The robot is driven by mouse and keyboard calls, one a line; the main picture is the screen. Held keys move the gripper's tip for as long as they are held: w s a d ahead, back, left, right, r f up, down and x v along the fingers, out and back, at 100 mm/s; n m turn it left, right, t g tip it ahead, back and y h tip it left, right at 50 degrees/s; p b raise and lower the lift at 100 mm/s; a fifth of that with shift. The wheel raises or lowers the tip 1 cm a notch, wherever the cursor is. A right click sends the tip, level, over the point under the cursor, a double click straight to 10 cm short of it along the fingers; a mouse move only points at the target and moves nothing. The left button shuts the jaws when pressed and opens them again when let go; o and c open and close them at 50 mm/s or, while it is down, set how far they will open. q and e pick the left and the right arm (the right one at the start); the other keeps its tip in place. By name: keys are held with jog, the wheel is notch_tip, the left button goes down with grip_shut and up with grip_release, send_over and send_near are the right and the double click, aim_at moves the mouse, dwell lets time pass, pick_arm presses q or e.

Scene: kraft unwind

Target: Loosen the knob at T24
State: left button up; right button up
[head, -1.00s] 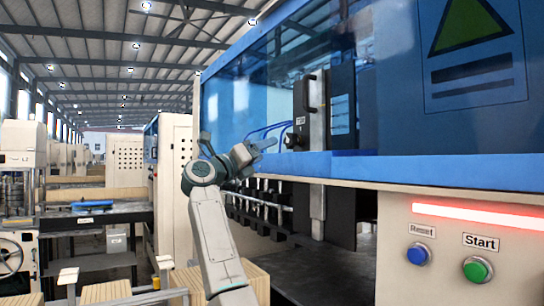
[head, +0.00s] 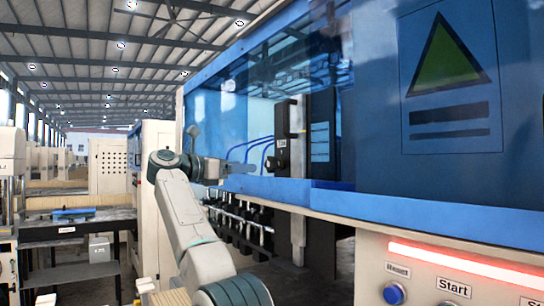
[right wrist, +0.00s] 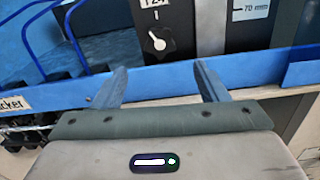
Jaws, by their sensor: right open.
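The T24 knob shows in the right wrist view (right wrist: 157,40) as a black round knob with a white pointer, on a metal block under a partly cut-off T24 label (right wrist: 154,3). In the head view the black knob (head: 271,161) sticks out from a dark upright unit. My right gripper (head: 254,168) is just left of the knob there. In the right wrist view my right gripper (right wrist: 160,68) has its two fingers spread and empty, with the knob beyond the gap between them. No contact with the knob shows. My left gripper is not in view.
A blue machine rail (right wrist: 160,78) runs behind the fingers, below the knob. Blue hoses (right wrist: 75,45) curve at the left. The blue machine cover (head: 430,90) stands to the right, above a panel with a blue Reset button (head: 394,293) and a Start label (head: 453,287).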

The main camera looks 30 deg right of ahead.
aim_at(269, 166)
jog(key=d+p, duration=0.1)
jog(key=d, duration=0.2)
jog(key=d+p, duration=0.1)
jog(key=d, duration=0.3)
jog(key=w+d+p, duration=0.1)
jog(key=d+p, duration=0.1)
jog(key=d, duration=0.1)
jog(key=shift+d, duration=0.2)
jog(key=c, duration=1)
jog(key=shift+n+p, duration=0.3)
jog(key=shift+n, duration=0.3)
jog(key=n, duration=0.4)
jog(key=shift+s, duration=0.2)
